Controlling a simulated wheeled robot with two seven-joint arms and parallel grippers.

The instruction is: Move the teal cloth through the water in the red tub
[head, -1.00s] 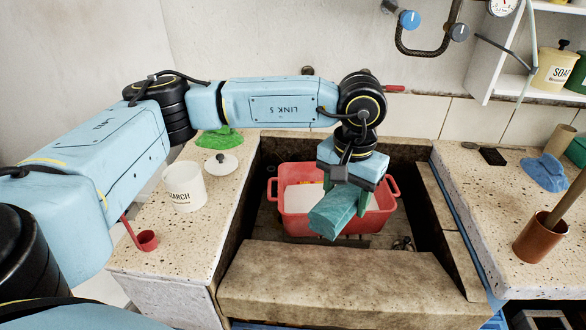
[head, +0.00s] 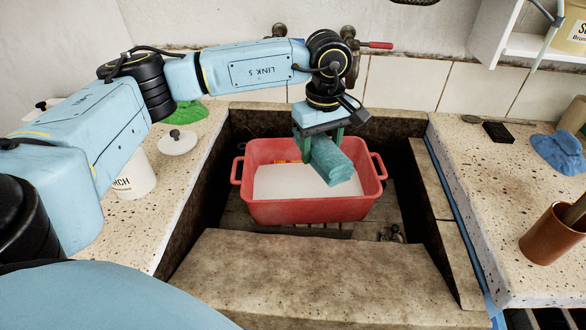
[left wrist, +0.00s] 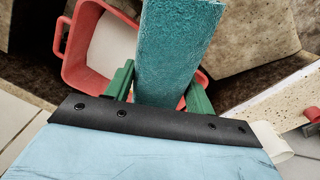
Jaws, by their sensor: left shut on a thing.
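The teal cloth (head: 329,162) is a folded or rolled piece held between the green fingers of my left gripper (head: 322,141). It hangs at a tilt over the red tub (head: 318,211), towards the tub's right half. The tub stands in the stone trough and holds a flat, whitish surface (head: 280,184). I cannot tell whether the cloth's lower end touches that surface. In the left wrist view the cloth (left wrist: 178,45) sticks out between the fingers, with the tub's rim (left wrist: 76,62) behind it. My right gripper is not in view.
The trough's stone front ledge (head: 310,268) lies before the tub. On the left counter are a white starch pot (head: 134,178), a white lid (head: 178,143) and a green cloth (head: 187,113). On the right are a blue cloth (head: 560,152) and a copper pot (head: 545,238).

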